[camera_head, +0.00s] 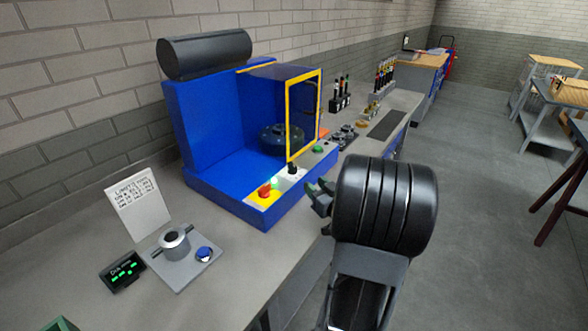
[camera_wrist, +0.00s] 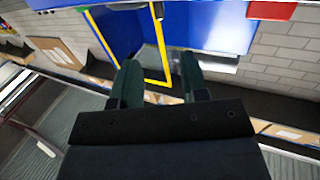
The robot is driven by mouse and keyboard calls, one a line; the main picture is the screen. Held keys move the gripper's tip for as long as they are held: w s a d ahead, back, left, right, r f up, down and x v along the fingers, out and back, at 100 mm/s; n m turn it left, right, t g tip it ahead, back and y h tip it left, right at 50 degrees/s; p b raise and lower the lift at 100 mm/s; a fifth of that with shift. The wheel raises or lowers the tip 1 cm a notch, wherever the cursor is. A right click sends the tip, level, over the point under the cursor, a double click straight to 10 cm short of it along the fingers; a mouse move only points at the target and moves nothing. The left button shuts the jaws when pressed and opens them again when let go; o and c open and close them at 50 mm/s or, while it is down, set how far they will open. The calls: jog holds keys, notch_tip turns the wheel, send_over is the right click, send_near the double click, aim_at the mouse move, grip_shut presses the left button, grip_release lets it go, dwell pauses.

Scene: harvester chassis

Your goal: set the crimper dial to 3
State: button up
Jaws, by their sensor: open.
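The blue crimper (camera_head: 180,115) stands on the bench in the head view, with a black round die head (camera_head: 280,139) inside. Its front ledge has a white plate with a small black knob (camera_head: 292,169), which looks like the dial; its number cannot be read. My gripper (camera_head: 319,189) is open and empty, just right of the ledge's front corner and apart from the knob. In the wrist view my gripper (camera_wrist: 160,70) shows two dark, spread fingers with nothing between them.
A yellow-framed guard door (camera_head: 289,115) stands swung out beside the knob. A red button (camera_head: 265,190) on yellow is left of it. A plate with a metal cylinder (camera_head: 174,242), a display (camera_head: 122,271) and a sign (camera_head: 137,204) stand front left. Tool racks (camera_head: 340,97) stand behind.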

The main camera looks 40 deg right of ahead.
aim_at(296, 167)
jog(key=w, duration=0.4)
jog(key=w+p, duration=0.1)
jog(key=w, duration=0.3)
jog(key=w+d, duration=0.1)
jog(key=w, duration=0.3)
jog(key=shift+w+p, duration=0.25)
jog(key=shift+p, duration=0.05)
grip_shut()
